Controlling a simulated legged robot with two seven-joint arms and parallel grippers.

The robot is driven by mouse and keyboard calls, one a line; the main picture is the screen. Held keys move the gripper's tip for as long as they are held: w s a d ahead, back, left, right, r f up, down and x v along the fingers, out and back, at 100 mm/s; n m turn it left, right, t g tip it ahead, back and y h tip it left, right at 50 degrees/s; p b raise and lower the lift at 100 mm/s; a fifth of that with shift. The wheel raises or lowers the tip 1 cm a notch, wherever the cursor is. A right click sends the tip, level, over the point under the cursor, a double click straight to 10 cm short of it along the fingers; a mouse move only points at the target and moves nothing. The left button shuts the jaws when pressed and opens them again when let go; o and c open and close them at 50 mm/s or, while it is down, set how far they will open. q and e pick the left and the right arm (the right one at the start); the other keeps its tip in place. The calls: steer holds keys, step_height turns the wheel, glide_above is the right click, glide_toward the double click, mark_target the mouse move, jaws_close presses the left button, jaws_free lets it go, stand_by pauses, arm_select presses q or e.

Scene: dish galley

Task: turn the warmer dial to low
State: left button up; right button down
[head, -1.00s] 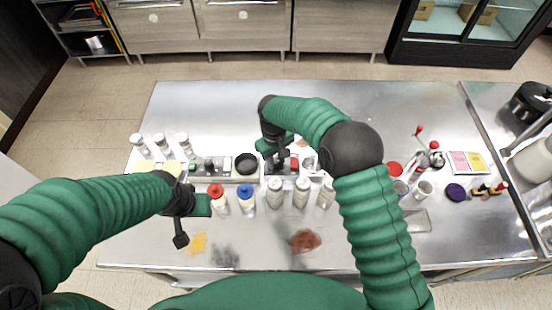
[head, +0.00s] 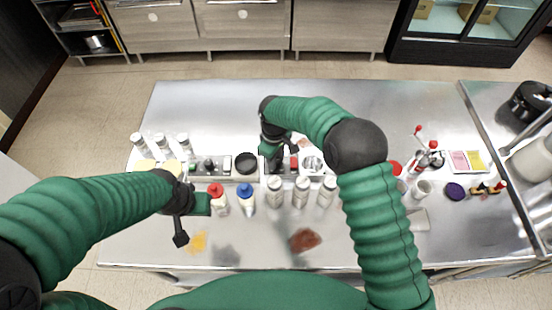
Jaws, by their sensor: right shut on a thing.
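A long control panel (head: 265,174) lies across the middle of the metal counter, with several knobs and switches. My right gripper (head: 275,164) reaches down onto it between a black round piece (head: 246,163) and a red switch (head: 294,162). It is shut on a small part there, which I take as the warmer dial; my fingers hide the dial and its pointer, so its setting cannot be read. My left gripper (head: 190,213) hangs over the counter at the left, left of the red-capped bottle, apart from the panel. Its jaws are not clear.
A red-capped bottle (head: 217,198), a blue-capped bottle (head: 246,200) and several white-capped shakers (head: 301,192) stand in front of the panel. More shakers (head: 161,146) stand at the left. Orange (head: 198,242) and red-brown (head: 304,240) spills mark the front. The counter behind is clear.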

steer(key=shift+w+r, duration=0.2)
steer(key=shift+w, duration=0.05)
steer(key=c, duration=1.4)
jaws_free()
steer(key=shift+o, duration=1.3)
steer(key=shift+f, duration=0.1)
steer(key=shift+a, duration=0.1)
steer(key=shift+s+f, duration=0.1)
steer(key=r, duration=0.5)
steer(key=r+b, duration=0.1)
steer(key=r, duration=1)
steer(key=shift+s+a+r+b, duration=0.25)
steer(key=shift+r+b, duration=0.15)
